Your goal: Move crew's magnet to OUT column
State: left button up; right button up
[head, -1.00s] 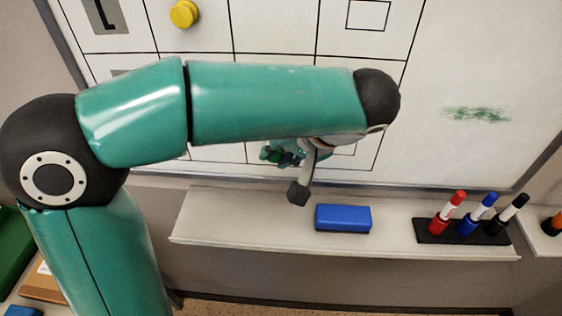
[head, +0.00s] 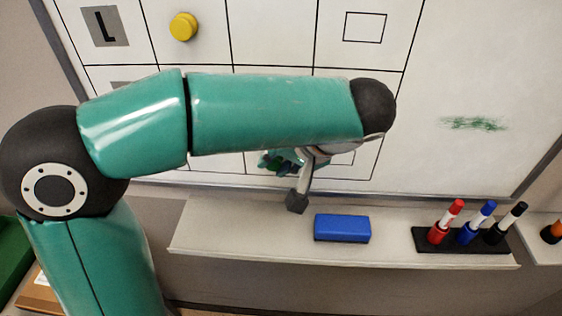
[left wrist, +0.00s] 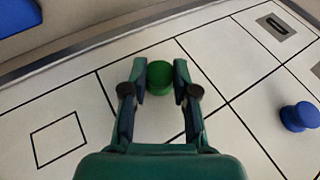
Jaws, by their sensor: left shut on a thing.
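A green round magnet (left wrist: 160,77) sits between the two fingers of my left gripper (left wrist: 159,70) in the left wrist view, and the gripper is shut on it. In the head view my left gripper (head: 284,162) is by the lower rows of the whiteboard grid, partly hidden under my forearm. I cannot tell whether the magnet touches the board. A yellow magnet (head: 183,27) is on the upper grid beside a cell marked L. A blue magnet (left wrist: 299,117) is on the board at the right of the left wrist view. My right gripper is not in view.
The tray (head: 225,240) below the board holds a blue eraser (head: 342,228) and a black holder (head: 462,242) with red, blue and black markers. An outlined rectangle (head: 364,27) marks a right-hand cell. A green smudge (head: 474,123) is on the bare board to the right.

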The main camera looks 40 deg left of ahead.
pick_arm(q)
jog(key=shift+w+a, duration=0.15)
jog(key=shift+w, duration=0.1)
dwell(0.8)
jog(key=o, duration=0.9)
jog(key=v, duration=1.2)
